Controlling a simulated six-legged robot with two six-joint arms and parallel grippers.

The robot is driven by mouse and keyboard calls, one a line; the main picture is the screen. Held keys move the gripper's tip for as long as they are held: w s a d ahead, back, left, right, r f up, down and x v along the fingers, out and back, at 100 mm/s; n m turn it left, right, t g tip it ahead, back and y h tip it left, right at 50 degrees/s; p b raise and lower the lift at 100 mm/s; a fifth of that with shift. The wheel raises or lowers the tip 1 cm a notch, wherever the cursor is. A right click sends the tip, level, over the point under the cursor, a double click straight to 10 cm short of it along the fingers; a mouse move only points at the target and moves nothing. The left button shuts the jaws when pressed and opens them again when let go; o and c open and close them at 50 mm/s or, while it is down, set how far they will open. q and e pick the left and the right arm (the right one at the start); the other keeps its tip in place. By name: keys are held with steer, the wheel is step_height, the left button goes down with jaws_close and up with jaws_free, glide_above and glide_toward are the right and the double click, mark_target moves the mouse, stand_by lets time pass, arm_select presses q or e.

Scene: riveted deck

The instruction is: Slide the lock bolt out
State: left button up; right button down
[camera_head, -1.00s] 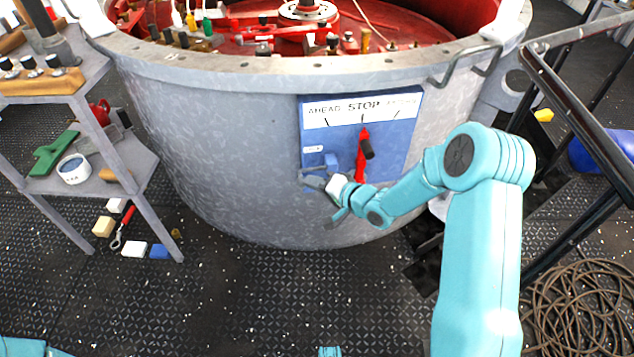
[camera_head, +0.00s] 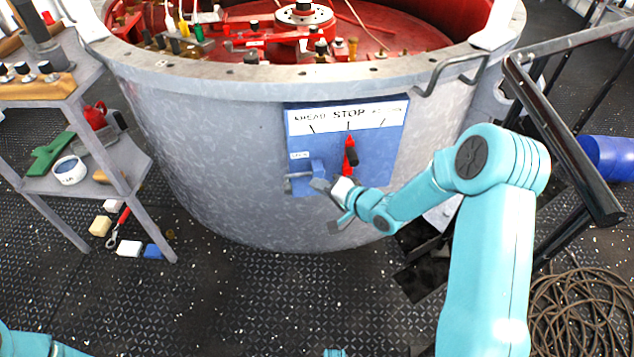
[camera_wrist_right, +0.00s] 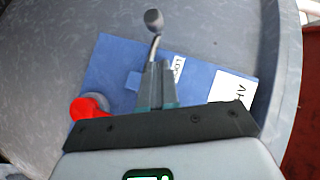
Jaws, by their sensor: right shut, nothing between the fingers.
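The lock bolt (camera_head: 292,177) is a thin grey bar at the lower left of the blue panel (camera_head: 300,150), its end sticking out left of a small blue bracket (camera_head: 318,167). My right gripper (camera_head: 319,185) is shut and empty in front of the panel's lower edge, just right of the bolt's exposed end. In the right wrist view, the bolt's rounded grey knob (camera_wrist_right: 153,20) on a bent stem shows just beyond my shut fingertips (camera_wrist_right: 157,66). The fingers hide the stem's lower part; I cannot tell whether they touch it. My left gripper is out of view.
A red lever (camera_head: 349,150) with a dark grip points up to STOP. The panel is fixed on a large grey drum (camera_head: 220,170). A shelf rack (camera_head: 130,165) stands at left, a black railing (camera_head: 570,150) and coiled rope (camera_head: 580,310) at right. The deck in front is mostly clear.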

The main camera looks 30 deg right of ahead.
steer(key=p+v, duration=0.1)
steer(key=v, duration=0.7)
steer(key=shift+a, duration=0.1)
